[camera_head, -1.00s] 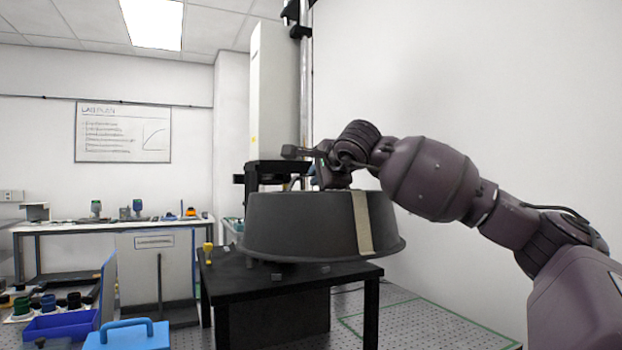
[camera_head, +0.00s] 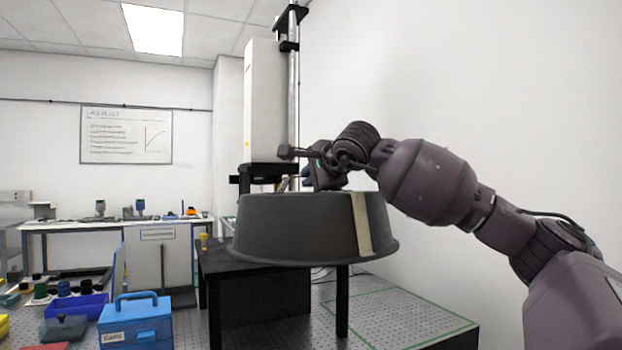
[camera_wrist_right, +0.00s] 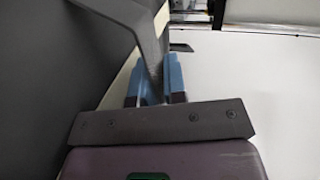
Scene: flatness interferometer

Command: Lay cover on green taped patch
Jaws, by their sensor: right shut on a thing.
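The cover (camera_head: 290,228) is a large dark grey round tub shape with a flared rim and a beige strip on its side. My right gripper (camera_head: 318,178) is at its top; in the right wrist view the blue-tipped fingers (camera_wrist_right: 155,82) are shut on the cover's grey handle (camera_wrist_right: 150,45). The cover hangs roughly level in front of the black stand, its right part out past the stand. The green taped patch (camera_head: 400,312) is outlined on a perforated surface at the lower right, its far left part hidden behind the cover and stand. My left gripper is not in view.
The black stand (camera_head: 222,268) is behind and below the cover. A tall white instrument column (camera_head: 262,105) stands behind it. A blue case (camera_head: 135,325) and a blue bin (camera_head: 75,305) are at the lower left. The visible taped patch is clear.

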